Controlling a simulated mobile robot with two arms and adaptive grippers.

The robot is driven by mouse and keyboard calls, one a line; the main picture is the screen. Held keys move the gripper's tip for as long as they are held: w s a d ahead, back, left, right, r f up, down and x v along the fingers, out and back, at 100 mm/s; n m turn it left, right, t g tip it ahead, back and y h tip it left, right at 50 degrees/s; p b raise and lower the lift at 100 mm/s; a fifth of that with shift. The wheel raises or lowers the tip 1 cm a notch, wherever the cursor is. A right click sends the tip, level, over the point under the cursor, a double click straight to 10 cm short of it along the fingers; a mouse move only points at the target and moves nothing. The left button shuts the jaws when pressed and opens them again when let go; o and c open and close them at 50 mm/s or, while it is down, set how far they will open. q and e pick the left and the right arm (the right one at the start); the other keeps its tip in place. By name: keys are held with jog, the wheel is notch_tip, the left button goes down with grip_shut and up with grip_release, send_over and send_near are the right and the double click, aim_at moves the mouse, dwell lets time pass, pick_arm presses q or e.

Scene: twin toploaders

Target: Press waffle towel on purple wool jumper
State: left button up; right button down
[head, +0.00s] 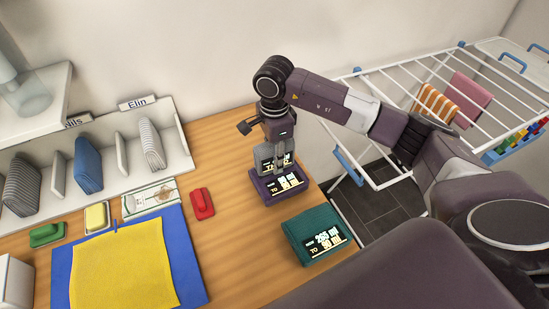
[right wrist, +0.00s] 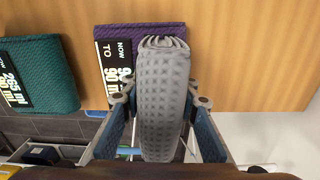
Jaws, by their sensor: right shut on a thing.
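The waffle towel (right wrist: 162,105) is a grey, rolled or folded pad with a bumpy texture. My right gripper (right wrist: 160,103) is shut on it, one finger on each side. In the head view my right gripper (head: 273,155) points down over the purple wool jumper (head: 268,196), a folded purple block with a black label, at the table's right part. In the wrist view the towel's far end covers part of the purple jumper (right wrist: 112,32). I cannot tell whether the two touch. My left gripper is not in view.
A green folded block (head: 300,227) with a similar label lies nearer the table's right edge. A red block (head: 202,204) and a yellow cloth (head: 125,265) on a blue mat (head: 190,260) lie left. A drying rack (head: 405,75) stands beyond the edge. Shelves (head: 175,145) line the wall.

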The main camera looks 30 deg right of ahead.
notch_tip(320, 180, up, 7)
jog(key=p, duration=0.3)
jog(key=shift+f, duration=0.2)
jog(key=shift+a, duration=0.1)
